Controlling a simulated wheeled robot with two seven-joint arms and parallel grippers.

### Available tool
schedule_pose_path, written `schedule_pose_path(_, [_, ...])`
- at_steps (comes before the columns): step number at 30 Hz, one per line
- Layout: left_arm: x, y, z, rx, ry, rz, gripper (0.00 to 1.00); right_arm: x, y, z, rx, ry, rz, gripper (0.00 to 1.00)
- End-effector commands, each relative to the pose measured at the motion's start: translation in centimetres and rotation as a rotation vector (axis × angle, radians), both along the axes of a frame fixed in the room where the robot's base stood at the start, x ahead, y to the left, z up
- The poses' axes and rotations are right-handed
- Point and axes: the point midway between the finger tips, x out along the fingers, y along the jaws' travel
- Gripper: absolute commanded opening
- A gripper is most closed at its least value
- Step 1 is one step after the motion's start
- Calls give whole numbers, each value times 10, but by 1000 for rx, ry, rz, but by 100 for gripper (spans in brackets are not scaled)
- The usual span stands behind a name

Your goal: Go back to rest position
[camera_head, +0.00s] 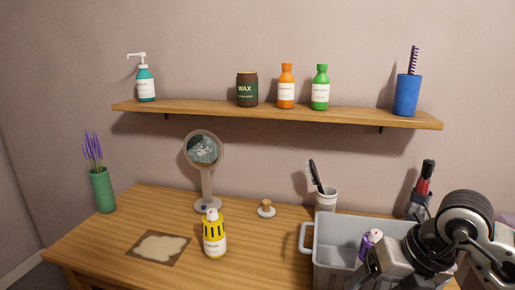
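My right arm comes in from the right, over the grey bin (335,245). Its gripper (372,268) points down at the bin, and its fingertips are not clearly visible. A purple bottle (369,244) with a pale cap shows right beside the gripper, within the bin's outline. I cannot tell whether the gripper touches it or whether the fingers are open. My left gripper is not in view.
On the wooden table (110,225) are a yellow bottle (214,238), a round mirror (203,160), a stained mat (158,247), a green vase (103,190), a small knob-topped item (266,208) and brush cups. Several bottles stand on the wall shelf (200,107). The table's middle is mostly free.

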Motion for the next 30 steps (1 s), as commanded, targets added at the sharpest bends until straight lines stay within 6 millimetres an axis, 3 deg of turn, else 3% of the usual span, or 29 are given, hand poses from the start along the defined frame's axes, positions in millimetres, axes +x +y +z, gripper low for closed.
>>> schedule_pose_path(4, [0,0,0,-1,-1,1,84,-20,49,-13,222,47,116,75])
schedule_pose_path(8, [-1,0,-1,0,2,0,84,-46,106,-12,548,96,205,75])
schedule_pose_path(9, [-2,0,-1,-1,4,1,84,-57,127,-5,703,116,218,75])
schedule_pose_path(12, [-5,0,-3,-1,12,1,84,-72,164,26,1166,157,136,75])
schedule_pose_path(15, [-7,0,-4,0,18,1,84,-57,161,49,1590,177,-141,75])
schedule_pose_path(17, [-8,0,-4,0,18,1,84,-41,143,43,1784,192,-395,75])
schedule_pose_path(20, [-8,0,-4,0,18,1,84,-22,102,-7,1964,240,-928,75])
schedule_pose_path(22, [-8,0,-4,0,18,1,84,-25,80,-56,1971,290,-1270,75])
schedule_pose_path(24, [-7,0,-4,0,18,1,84,-39,67,-103,1922,351,-1560,75])
schedule_pose_path(27, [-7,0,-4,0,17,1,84,-69,60,-158,1803,448,-1878,75])
schedule_pose_path(30, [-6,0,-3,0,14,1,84,-99,60,-194,1684,533,-2086,75])
